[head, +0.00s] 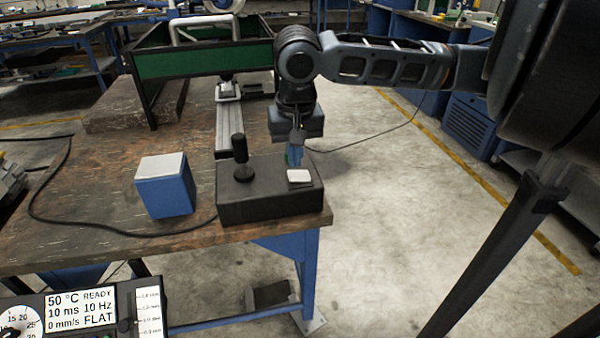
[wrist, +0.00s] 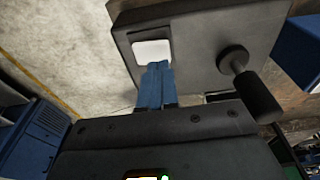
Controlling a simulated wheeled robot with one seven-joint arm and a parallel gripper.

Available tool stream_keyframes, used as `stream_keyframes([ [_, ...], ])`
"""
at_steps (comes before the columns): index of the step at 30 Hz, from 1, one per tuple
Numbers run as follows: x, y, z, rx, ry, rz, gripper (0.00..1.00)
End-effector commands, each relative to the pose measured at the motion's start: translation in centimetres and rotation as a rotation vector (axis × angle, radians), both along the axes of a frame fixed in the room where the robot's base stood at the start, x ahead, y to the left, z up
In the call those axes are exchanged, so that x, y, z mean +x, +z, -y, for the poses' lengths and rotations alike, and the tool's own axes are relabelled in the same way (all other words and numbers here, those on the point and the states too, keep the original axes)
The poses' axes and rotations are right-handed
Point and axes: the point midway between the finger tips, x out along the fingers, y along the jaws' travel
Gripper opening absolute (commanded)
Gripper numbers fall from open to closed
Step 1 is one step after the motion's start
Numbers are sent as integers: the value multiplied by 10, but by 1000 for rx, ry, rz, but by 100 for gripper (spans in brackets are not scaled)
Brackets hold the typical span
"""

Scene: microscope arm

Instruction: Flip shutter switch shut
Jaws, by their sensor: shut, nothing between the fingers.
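A dark control box (head: 262,205) sits at the front right corner of the table. A white switch plate (head: 299,176) lies on its top right; I take it as the shutter switch, and which way it is set I cannot tell. My gripper (head: 294,162) points down just behind the plate, its blue fingers together and empty. In the wrist view the fingertips (wrist: 158,66) overlap the near edge of the white plate (wrist: 152,49). Whether they touch it I cannot tell.
A black joystick (head: 240,158) stands on the same box, left of the switch. A blue block with a grey top (head: 165,188) stands farther left. A grey rail (head: 229,120) and a green-panelled frame (head: 205,60) are behind. A display panel (head: 83,310) reads READY and FLAT.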

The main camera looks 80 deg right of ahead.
Motion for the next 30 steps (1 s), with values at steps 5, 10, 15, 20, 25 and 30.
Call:
stream_keyframes([
  [5, 0, 0, 0, 0, 0, 0, 0],
  [10, 0, 0, 0, 0, 0, 0, 0],
  [15, 0, -1, 0, 0, 0, 0, 0],
  [20, 0, -3, 0, 0, 0, 0, 0],
  [25, 0, -5, 0, 0, 0, 0, 0],
  [30, 0, -7, 0, 0, 0, 0, 0],
])
